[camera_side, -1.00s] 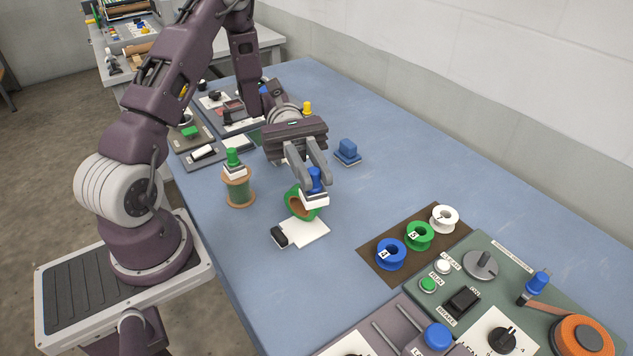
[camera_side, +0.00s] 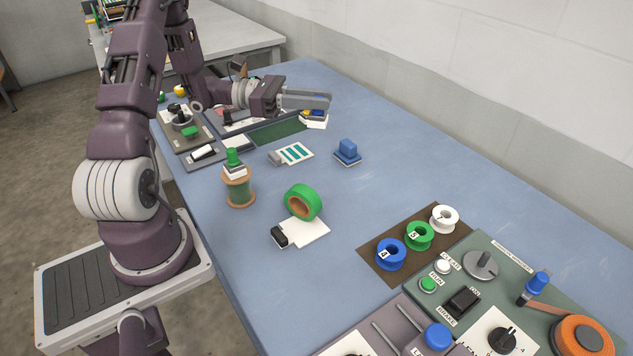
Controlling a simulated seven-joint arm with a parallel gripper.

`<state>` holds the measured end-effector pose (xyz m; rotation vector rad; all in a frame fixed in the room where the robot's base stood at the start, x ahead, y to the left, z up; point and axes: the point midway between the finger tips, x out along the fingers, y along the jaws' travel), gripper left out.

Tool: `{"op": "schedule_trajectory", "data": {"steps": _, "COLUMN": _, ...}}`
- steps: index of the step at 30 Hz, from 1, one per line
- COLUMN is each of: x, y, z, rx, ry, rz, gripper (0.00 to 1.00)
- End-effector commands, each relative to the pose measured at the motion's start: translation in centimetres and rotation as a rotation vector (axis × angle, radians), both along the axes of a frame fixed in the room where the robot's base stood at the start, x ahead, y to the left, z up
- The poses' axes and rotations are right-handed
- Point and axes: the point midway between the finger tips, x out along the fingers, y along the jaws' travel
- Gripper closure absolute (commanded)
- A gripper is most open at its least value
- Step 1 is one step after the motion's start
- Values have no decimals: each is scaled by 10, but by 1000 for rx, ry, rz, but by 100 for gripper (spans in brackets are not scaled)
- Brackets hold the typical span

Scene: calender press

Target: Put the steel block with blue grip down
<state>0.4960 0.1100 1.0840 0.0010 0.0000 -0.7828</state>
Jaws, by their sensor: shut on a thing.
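The steel block with blue grip (camera_side: 316,122) is at my gripper (camera_side: 322,104), toward the back of the blue table. My gripper points right and is shut on the blue grip, which the fingers mostly hide. The pale steel base shows just below the fingers. I cannot tell whether the base touches the table. A little yellow shows beside the blue grip, partly hidden by the fingers.
A blue block (camera_side: 347,149) stands to the right front. A green-gripped block (camera_side: 233,163) sits on a spool (camera_side: 238,190). The right table middle is clear.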

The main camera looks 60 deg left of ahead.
Motion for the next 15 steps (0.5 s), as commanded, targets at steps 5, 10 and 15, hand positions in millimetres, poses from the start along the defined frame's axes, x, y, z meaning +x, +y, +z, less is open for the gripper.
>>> {"op": "schedule_trajectory", "data": {"steps": 5, "x": 0, "y": -1, "z": -39, "rx": -4, "ry": 1, "rz": -2, "gripper": 100}}
{"op": "schedule_trajectory", "data": {"steps": 10, "x": 0, "y": -1, "z": -70, "rx": -2, "ry": 1, "rz": -3, "gripper": 100}}
{"op": "schedule_trajectory", "data": {"steps": 15, "x": 0, "y": -1, "z": -110, "rx": -2, "ry": 1, "rz": -3, "gripper": 100}}
